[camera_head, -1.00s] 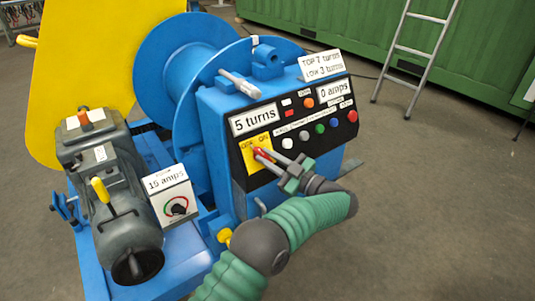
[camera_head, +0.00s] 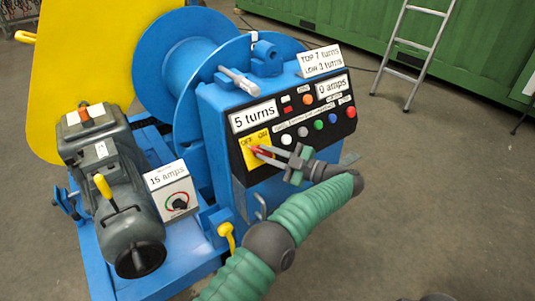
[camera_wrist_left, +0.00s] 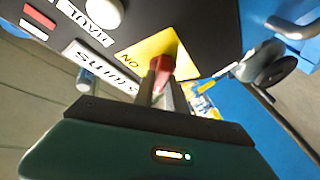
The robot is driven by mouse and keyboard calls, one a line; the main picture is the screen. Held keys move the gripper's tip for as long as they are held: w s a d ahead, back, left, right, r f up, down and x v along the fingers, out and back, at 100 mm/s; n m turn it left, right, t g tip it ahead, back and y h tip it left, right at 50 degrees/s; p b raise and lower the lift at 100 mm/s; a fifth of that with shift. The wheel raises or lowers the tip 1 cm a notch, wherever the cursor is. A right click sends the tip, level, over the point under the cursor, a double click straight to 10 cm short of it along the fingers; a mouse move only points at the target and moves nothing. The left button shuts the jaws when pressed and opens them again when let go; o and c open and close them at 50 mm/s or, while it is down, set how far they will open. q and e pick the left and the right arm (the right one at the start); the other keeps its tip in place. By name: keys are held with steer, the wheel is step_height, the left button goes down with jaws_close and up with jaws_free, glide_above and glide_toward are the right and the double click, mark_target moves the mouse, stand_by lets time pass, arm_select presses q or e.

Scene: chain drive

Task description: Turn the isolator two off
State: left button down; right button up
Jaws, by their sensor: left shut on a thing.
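A red switch handle (camera_head: 264,149) sits on a yellow plate (camera_head: 251,160) marked OFF and ON, at the lower left of the black control panel (camera_head: 293,142). My left gripper (camera_head: 270,153) is shut on this red handle, its fingers reaching in from the right. In the left wrist view the red handle (camera_wrist_left: 160,70) shows between the fingertips, in front of the yellow plate (camera_wrist_left: 139,51) with the word ON legible. No label reading "isolator two" is legible. The fingers partly hide the handle, so its exact setting is unclear. My right gripper is out of view.
The panel has several coloured buttons and signs reading 5 turns (camera_head: 254,116) and 0 amps (camera_head: 332,87). A grey motor (camera_head: 120,190) and a 15 amps dial box (camera_head: 174,192) stand left. A ladder (camera_head: 415,45) leans behind.

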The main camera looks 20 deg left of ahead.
arm_select(q)
steer(key=shift+d+f, duration=0.1)
steer(key=shift+f, duration=0.15)
steer(key=c, duration=1.4)
jaws_free()
steer(key=shift+o, duration=0.2)
steer(key=shift+r, duration=0.15)
steer(key=s+d+r+p, duration=0.2)
steer(key=s+p, duration=0.1)
steer(key=s, duration=0.4)
steer(key=s+d+r+p, duration=0.2)
steer(key=s+r+p, duration=0.1)
steer(key=s, duration=0.5)
steer(key=shift+s+d+p, duration=0.15)
steer(key=shift+s+p, duration=0.1)
steer(key=shift+p, duration=0.4)
